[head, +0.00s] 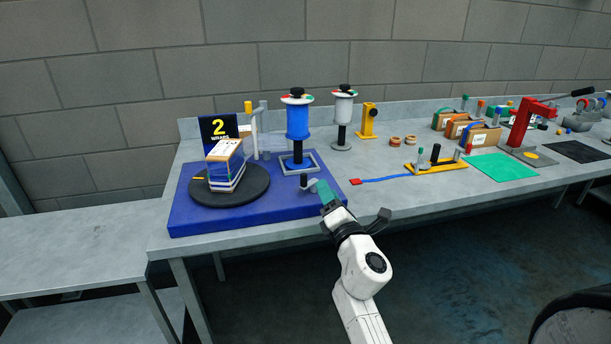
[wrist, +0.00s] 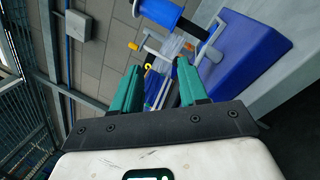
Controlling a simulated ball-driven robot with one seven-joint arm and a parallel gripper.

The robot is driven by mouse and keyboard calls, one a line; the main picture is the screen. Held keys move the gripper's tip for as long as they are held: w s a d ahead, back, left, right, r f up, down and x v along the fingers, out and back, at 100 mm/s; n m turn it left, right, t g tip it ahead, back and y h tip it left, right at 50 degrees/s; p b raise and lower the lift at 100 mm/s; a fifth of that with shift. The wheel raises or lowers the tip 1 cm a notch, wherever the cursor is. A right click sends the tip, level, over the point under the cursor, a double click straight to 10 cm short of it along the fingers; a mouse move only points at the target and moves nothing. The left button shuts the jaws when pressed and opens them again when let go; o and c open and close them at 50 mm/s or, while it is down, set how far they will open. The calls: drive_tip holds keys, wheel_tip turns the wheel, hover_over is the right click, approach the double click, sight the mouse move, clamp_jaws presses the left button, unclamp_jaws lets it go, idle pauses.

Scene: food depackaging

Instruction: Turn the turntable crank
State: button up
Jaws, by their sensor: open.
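The black turntable (head: 255,193) sits on a blue base (head: 200,220) at the left of the bench. A box (head: 226,165) with bluish sides stands on it. A small crank with a dark upright handle (head: 304,180) is at the base's right front, its grey arm partly hidden by my gripper. My gripper (head: 319,185) has teal fingers and is right beside the crank in the head view; contact cannot be told. In the wrist view my gripper (wrist: 158,65) is open, with the box (wrist: 170,50) seen beyond between the fingers.
A blue film spool (head: 298,122) on a stand rises behind the crank, with a grey-white spool (head: 343,110) to its right. A sign reading 2 (head: 218,128) stands behind the box. A red-ended blue strip (head: 385,179) and a yellow fixture (head: 436,166) lie farther right.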

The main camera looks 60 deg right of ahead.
sight(306, 181)
drive_tip(key=w+d+f+n+y, duration=0.1)
drive_tip(key=w+d+n+y, duration=0.1)
drive_tip(key=n, duration=0.3)
drive_tip(key=w+d+f+n+t+y+p, duration=0.1)
drive_tip(key=w+d+n+y, duration=0.2)
drive_tip(key=w+n, duration=0.2)
drive_tip(key=w+d+f+n+t+y+p, duration=0.1)
drive_tip(key=w+d+n+y, duration=0.1)
drive_tip(key=n, duration=0.3)
drive_tip(key=shift+w+d+n+y, duration=0.3)
drive_tip(key=shift+w+d+y, duration=0.1)
drive_tip(key=shift+w, duration=0.4)
clamp_jaws()
